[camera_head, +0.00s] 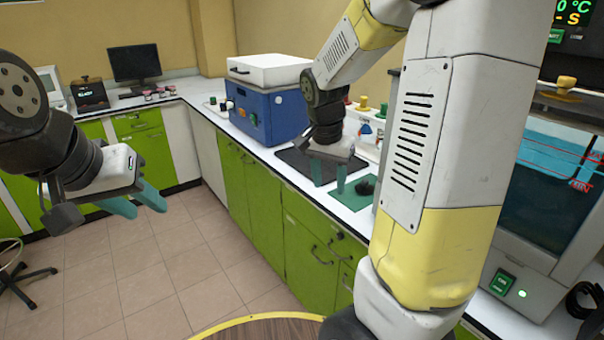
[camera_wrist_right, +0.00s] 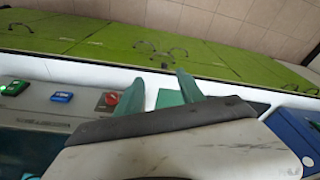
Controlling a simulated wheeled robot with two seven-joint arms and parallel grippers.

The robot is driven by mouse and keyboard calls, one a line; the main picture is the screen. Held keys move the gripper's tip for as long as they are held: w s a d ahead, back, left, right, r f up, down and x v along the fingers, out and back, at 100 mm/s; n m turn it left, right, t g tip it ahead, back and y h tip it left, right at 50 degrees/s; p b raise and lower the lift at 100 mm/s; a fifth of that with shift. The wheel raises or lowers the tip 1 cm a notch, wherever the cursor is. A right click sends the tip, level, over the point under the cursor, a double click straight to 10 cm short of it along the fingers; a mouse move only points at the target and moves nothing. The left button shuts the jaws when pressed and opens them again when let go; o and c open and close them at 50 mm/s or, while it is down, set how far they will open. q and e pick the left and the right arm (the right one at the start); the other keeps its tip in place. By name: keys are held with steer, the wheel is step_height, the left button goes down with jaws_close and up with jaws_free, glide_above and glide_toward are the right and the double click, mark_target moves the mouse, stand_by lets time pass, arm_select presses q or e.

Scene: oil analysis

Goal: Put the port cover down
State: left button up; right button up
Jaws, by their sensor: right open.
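My right gripper (camera_head: 328,180) is open over the counter, near a green mat (camera_head: 352,199). A small black object (camera_head: 366,186) lies on this mat, just right of the fingers; I cannot tell whether it is the port cover. My left gripper (camera_head: 142,205) is over the floor at the left, fingers apart and empty.
A blue machine with a white lid (camera_head: 270,98) stands on the counter behind my right gripper. A dark mat (camera_head: 297,163) lies beside the green one. Yellow-knobbed items (camera_head: 363,105) stand at the back. A machine with a blue window (camera_head: 545,190) is at the right.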

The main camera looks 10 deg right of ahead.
steer(key=s+a+r+n+t+y, duration=0.2)
steer(key=s+a+r+n, duration=0.2)
steer(key=s, duration=0.3)
steer(key=s+a+r+n+t+y, duration=0.1)
steer(key=s+a+r+n, duration=0.3)
steer(key=s, duration=0.4)
step_height(320, 180, up, 2)
steer(key=shift+r+n+t+y, duration=0.2)
steer(key=shift+n+t+y, duration=0.2)
steer(key=shift+n+t, duration=0.35)
steer(key=shift+s, duration=0.1)
